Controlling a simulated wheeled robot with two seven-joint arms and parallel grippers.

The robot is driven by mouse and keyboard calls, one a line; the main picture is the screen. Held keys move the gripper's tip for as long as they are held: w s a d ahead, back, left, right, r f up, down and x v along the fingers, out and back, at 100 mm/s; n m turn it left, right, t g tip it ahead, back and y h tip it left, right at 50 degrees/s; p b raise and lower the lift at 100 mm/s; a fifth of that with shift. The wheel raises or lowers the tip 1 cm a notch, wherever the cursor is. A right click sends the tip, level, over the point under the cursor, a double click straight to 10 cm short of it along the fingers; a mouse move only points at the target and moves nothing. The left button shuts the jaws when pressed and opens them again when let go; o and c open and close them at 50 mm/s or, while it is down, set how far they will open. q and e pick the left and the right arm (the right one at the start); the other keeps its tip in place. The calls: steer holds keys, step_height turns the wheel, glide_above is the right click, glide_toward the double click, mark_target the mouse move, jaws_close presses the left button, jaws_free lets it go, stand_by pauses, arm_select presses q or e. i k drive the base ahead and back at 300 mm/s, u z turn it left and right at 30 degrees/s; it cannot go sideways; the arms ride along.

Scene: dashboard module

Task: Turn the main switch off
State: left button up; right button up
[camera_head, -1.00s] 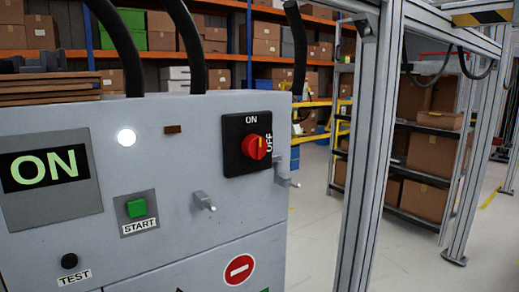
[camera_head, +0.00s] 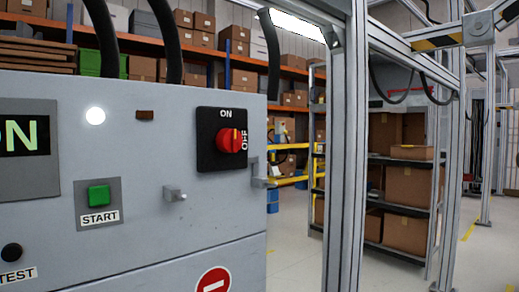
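The main switch is a red rotary knob (camera_head: 230,140) on a black square plate (camera_head: 207,153), at the upper right of the grey control panel (camera_head: 145,240). The plate has ON printed at the top and OFF printed sideways on the right. The knob's exact pointing direction is hard to tell. A display (camera_head: 25,140) at the left edge is cut off and shows a glowing green N. A white lamp (camera_head: 95,116) is lit. Neither of my grippers shows in the head view.
A green START button (camera_head: 99,195) and a black TEST knob (camera_head: 12,253) are left of the switch. A metal frame post (camera_head: 346,150) stands right of the panel, with shelves of boxes (camera_head: 405,190) behind. Clear floor shows between.

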mark_target(228, 141)
steer(key=k, duration=0.45)
steer(key=u, duration=1.25)
steer(key=i, duration=1)
steer(key=z, duration=0.85)
